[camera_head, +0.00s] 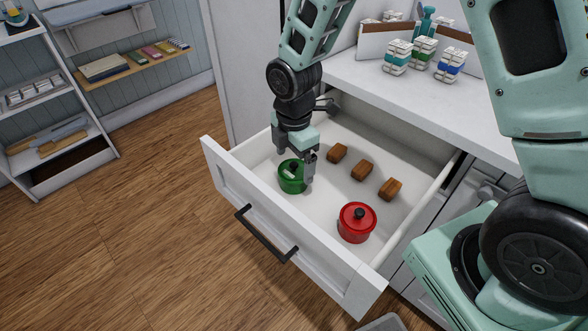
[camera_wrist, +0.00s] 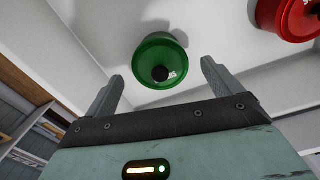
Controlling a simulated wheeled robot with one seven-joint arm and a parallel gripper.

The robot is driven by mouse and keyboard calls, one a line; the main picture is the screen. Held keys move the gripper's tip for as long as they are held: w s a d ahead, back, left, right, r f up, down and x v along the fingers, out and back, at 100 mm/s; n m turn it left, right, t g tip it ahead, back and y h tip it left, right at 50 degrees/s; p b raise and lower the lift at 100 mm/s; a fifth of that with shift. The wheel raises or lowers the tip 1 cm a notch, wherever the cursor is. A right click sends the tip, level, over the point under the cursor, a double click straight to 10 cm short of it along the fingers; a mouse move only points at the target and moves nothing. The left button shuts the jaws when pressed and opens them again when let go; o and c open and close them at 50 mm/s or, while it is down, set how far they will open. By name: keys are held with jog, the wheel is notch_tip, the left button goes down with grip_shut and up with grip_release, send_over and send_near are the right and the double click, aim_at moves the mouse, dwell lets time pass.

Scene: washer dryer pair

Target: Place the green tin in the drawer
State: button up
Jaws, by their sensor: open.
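The green tin (camera_head: 290,178), with a dark knob on its lid, is inside the open white drawer (camera_head: 300,216), toward its left end. My gripper (camera_head: 300,172) is over the tin inside the drawer and hides part of it. In the wrist view the green tin (camera_wrist: 160,58) lies ahead of my open fingers (camera_wrist: 160,88), centred between them and apart from both. Nothing is held. Whether the tin rests flat on the drawer floor is partly hidden by my gripper in the head view.
A red pot (camera_head: 356,222) stands in the drawer's front right area. Several brown blocks (camera_head: 362,171) lie in a row toward the back. The drawer's front panel with a black handle (camera_head: 266,234) sticks out over the wooden floor. The white countertop (camera_head: 400,90) overhangs behind, holding several jars (camera_head: 397,58).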

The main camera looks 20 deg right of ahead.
notch_tip(320, 180, up, 7)
jog(key=shift+f, duration=0.15)
jog(key=s+a+r+m, duration=0.2)
jog(key=s+m, duration=0.2)
jog(key=s, duration=0.3)
jog(key=s+a+r+m, duration=0.1)
jog(key=s+r+m, duration=0.2)
jog(key=s, duration=0.4)
jog(key=s+a+r+m, duration=0.2)
jog(key=s+r+m, duration=0.1)
jog(key=s+m, duration=0.2)
jog(key=shift+s+a+r+y, duration=0.15)
jog(key=shift+s, duration=0.45)
jog(key=shift+s+a+r+y, duration=0.1)
jog(key=shift+s+a+y, duration=0.05)
jog(key=shift+s, duration=0.45)
jog(key=shift+s+m, duration=0.25)
jog(key=shift+m, duration=0.05)
notch_tip(320, 180, up, 5)
jog(key=p, duration=0.5)
jog(key=shift+f, duration=0.1)
